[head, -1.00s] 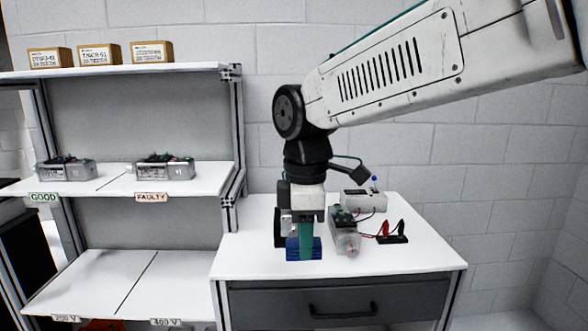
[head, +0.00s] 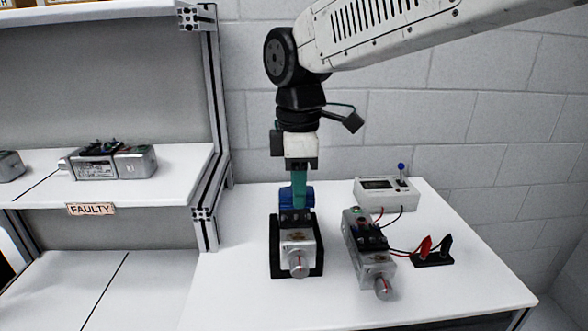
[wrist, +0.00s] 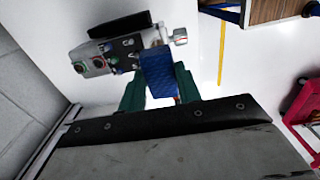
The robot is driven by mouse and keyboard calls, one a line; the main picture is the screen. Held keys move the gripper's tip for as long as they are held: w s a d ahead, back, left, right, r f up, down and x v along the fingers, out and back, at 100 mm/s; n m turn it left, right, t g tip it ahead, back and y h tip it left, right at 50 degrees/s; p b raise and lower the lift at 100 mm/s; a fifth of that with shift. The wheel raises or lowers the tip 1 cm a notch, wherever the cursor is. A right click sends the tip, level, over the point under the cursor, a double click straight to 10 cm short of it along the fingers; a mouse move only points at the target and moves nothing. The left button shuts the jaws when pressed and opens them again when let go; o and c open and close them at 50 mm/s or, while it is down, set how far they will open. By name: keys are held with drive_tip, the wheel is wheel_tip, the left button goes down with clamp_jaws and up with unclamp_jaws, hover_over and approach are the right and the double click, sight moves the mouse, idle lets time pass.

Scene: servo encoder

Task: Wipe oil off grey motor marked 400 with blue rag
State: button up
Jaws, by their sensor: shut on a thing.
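My gripper (head: 299,187) is shut on the blue rag (head: 283,197), a bunched blue cloth. The rag is at the back end of a grey motor (head: 298,243) lying in a black cradle on the table; I cannot tell if they touch. The motor's shaft points to the front. In the wrist view, the rag (wrist: 158,72) is between the green fingers (wrist: 160,92), and a grey motor (wrist: 95,62) with a shaft is beyond it. A second grey motor (head: 352,238) lies to the right, with wires. I cannot read a 400 marking on either motor, and oil is unclear.
A white tester (head: 376,192) with a blue-knobbed lever stands behind the second motor. Red and black clips (head: 432,252) sit at the right. A shelf (head: 180,165) marked FAULTY, with grey motors, stands at the left. The front left of the table is clear.

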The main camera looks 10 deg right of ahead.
drive_tip(key=shift+w+f, duration=0.2)
drive_tip(key=shift+f, duration=2.3)
